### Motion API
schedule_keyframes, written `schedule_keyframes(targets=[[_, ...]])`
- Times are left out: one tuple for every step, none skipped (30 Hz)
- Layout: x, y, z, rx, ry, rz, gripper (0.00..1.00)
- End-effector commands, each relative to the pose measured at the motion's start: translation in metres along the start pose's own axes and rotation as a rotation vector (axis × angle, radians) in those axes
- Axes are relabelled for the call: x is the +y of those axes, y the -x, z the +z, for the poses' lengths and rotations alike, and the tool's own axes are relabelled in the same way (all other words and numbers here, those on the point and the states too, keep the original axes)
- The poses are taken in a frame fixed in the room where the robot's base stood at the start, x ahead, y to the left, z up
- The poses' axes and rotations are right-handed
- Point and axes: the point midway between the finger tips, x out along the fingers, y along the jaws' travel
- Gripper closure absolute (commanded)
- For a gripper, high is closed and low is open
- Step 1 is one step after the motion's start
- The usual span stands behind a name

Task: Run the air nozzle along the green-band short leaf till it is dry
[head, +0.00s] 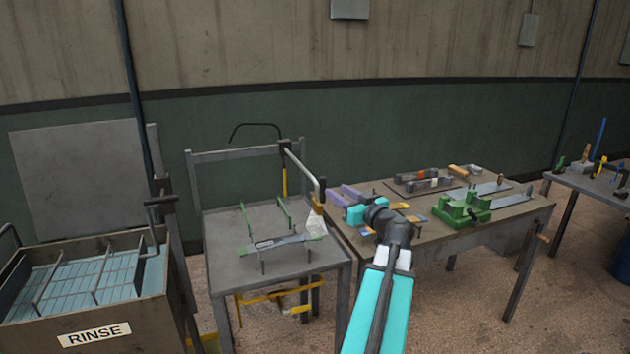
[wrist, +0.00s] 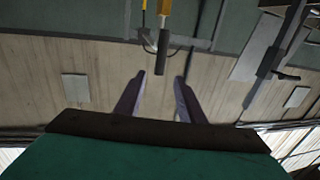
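The short leaf (head: 285,242) is a flat grey strip lying across green-topped rails on the left metal table; green shows near its right end. Above that end hangs the air nozzle (head: 318,208), with a black upper part, an orange-yellow lower part and a pale cone-shaped patch below it. My gripper (head: 340,193) is open and empty, its lilac fingers pointing left towards the nozzle. In the wrist view, the black part of the nozzle (wrist: 163,55) stands beyond and between the open fingertips (wrist: 160,77), apart from them. Whether the leaf is wet cannot be told.
A RINSE tank (head: 95,335) stands at the left. A grey boom (head: 302,166) reaches over the left table (head: 228,232). The right table (head: 510,210) holds a green fixture (head: 462,207) and several strips and blocks. A post (head: 188,265) rises between tank and table.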

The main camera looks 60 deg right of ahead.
Motion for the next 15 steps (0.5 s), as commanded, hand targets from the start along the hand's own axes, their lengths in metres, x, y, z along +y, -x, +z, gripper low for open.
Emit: schedule_keyframes(targets=[[0.000, -0.003, -0.001, 0.000, 0.000, -0.001, 0.64], [0.000, -0.005, -0.001, 0.000, -0.001, -0.001, 0.64], [0.001, -0.008, -0.001, 0.000, -0.001, -0.001, 0.64], [0.001, -0.010, -0.002, 0.000, -0.001, -0.001, 0.64], [0.001, -0.013, -0.002, 0.000, -0.001, -0.001, 0.64], [0.001, -0.017, -0.002, 0.000, -0.001, -0.001, 0.64], [0.001, -0.021, -0.002, 0.000, 0.000, -0.001, 0.64], [0.001, -0.024, -0.002, 0.000, 0.000, -0.002, 0.64], [0.001, -0.029, -0.002, -0.001, 0.000, -0.002, 0.64], [0.001, -0.033, -0.003, -0.001, 0.000, -0.001, 0.64], [0.001, -0.037, -0.002, -0.001, 0.000, -0.001, 0.64], [0.002, -0.042, -0.002, -0.001, -0.001, -0.001, 0.64], [0.002, -0.046, -0.002, -0.001, -0.001, -0.001, 0.64], [0.001, -0.050, -0.002, -0.002, -0.001, -0.002, 0.64], [0.001, -0.055, -0.002, -0.002, -0.001, -0.001, 0.64]])
